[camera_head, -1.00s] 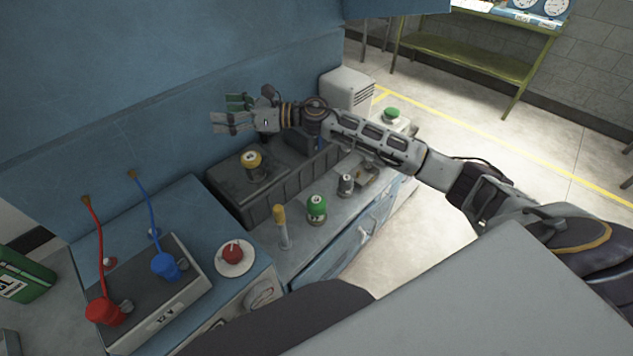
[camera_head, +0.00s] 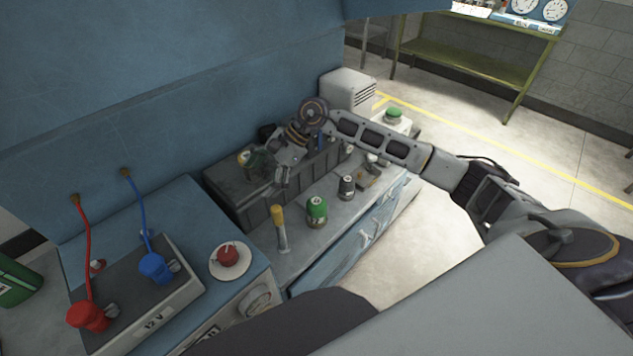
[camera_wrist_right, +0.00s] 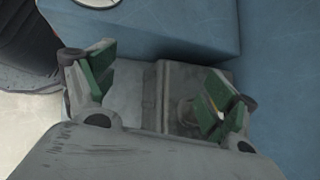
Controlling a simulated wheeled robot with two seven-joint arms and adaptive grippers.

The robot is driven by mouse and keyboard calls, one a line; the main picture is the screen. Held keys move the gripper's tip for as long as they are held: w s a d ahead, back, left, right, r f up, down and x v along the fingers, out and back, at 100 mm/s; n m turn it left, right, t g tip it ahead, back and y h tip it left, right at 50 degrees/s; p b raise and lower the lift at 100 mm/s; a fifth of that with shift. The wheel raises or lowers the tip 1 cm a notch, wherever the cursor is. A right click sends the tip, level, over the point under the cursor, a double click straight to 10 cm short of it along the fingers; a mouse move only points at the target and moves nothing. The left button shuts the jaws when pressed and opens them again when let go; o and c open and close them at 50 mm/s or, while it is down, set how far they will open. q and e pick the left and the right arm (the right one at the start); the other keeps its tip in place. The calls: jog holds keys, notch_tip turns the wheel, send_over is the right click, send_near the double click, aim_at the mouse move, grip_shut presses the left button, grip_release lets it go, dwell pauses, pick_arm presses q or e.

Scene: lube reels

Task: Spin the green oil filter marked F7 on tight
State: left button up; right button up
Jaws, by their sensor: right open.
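The green oil filter (camera_head: 317,208) stands upright on the grey bench top, in front of the dark ribbed box; I cannot read its marking. My right gripper (camera_head: 271,168) is open over that box, pointing down, behind and left of the green filter and apart from it. In the right wrist view the green-padded fingers (camera_wrist_right: 160,92) are spread wide above the box. A stubby fitting (camera_wrist_right: 187,112) shows beside one finger. My left gripper is not in view.
A yellow-handled tool (camera_head: 279,228) and a dark small canister (camera_head: 346,187) stand either side of the green filter. At left are a red knob on a white disc (camera_head: 229,262) and a 12 V box (camera_head: 140,295) with red and blue clamps. A blue wall rises behind.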

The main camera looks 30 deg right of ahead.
jog(key=s+d+f+n+h+b, duration=0.1)
jog(key=d+f+h, duration=0.35)
jog(key=d, duration=0.25)
jog(key=g+h+b, duration=0.1)
jog(key=h+b, duration=0.1)
jog(key=h, duration=0.2)
send_over(316, 201)
jog(key=f, duration=0.2)
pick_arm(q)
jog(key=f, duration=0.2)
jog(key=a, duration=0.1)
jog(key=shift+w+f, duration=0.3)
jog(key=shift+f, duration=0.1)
pick_arm(e)
jog(key=shift+d+r, duration=0.1)
jog(key=shift+d, duration=0.1)
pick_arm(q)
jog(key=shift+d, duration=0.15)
pick_arm(e)
jog(key=shift+f, duration=0.9)
notch_tip(316, 201, down, 11)
jog(key=shift+a+r+p, duration=0.1)
jog(key=shift+r+p, duration=0.1)
jog(key=shift+p, duration=0.2)
jog(key=shift+f, duration=0.7)
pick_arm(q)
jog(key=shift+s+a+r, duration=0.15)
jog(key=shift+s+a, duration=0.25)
pick_arm(e)
jog(key=c, duration=1.3)
